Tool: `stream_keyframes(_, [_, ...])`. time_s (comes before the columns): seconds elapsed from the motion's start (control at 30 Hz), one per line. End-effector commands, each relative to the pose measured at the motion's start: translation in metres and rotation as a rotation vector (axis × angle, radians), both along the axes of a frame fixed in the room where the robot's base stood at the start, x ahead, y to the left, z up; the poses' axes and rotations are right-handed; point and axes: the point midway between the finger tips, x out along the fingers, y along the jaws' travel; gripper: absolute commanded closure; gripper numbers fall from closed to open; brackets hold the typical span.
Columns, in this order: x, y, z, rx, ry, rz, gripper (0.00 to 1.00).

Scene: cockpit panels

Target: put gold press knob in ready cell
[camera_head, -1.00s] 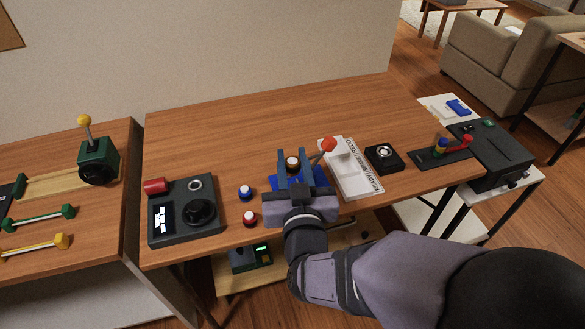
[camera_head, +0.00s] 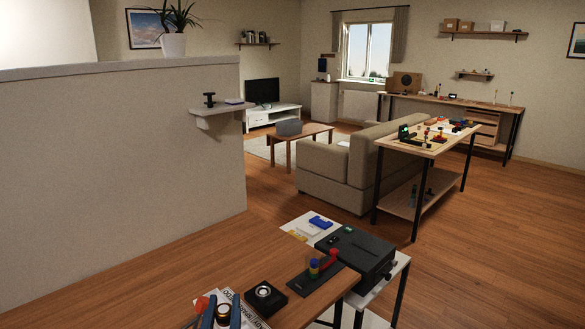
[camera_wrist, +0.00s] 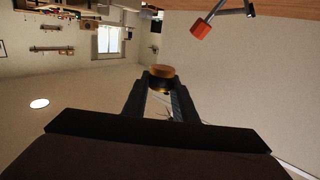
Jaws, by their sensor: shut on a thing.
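My gripper (camera_head: 221,315) is at the bottom edge of the head view, its two blue fingers closed around a small round knob (camera_head: 223,312). In the wrist view the gold press knob (camera_wrist: 162,72) sits at the tips of the dark fingers, gripped between them and clear of any surface. The white lettered tray (camera_head: 255,318) is beside my gripper, just to its right in the head view, and mostly cut off by the frame. I cannot make out the ready cell in it.
A red-headed lever (camera_head: 201,303) stands close to my gripper; its red head also shows in the wrist view (camera_wrist: 201,28). A black block with a round button (camera_head: 264,293), a black panel with coloured levers (camera_head: 315,275) and a dark box (camera_head: 356,252) lie to the right.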

Motion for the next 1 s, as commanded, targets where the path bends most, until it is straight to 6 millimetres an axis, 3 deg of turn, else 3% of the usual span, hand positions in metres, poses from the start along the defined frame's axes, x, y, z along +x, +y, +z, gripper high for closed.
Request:
stream_keyframes(0.23, [0.01, -0.077, -0.051, -0.012, 0.003, -0.372, 1.0])
stream_keyframes(0.5, [0.001, -0.162, -0.125, -0.013, 0.002, -0.73, 1.0])
stream_keyframes(0.7, [-0.006, -0.212, -0.177, -0.011, 0.002, -0.872, 1.0])
stream_keyframes(1.0, [-0.017, -0.27, -0.222, -0.005, 0.001, -0.98, 1.0])
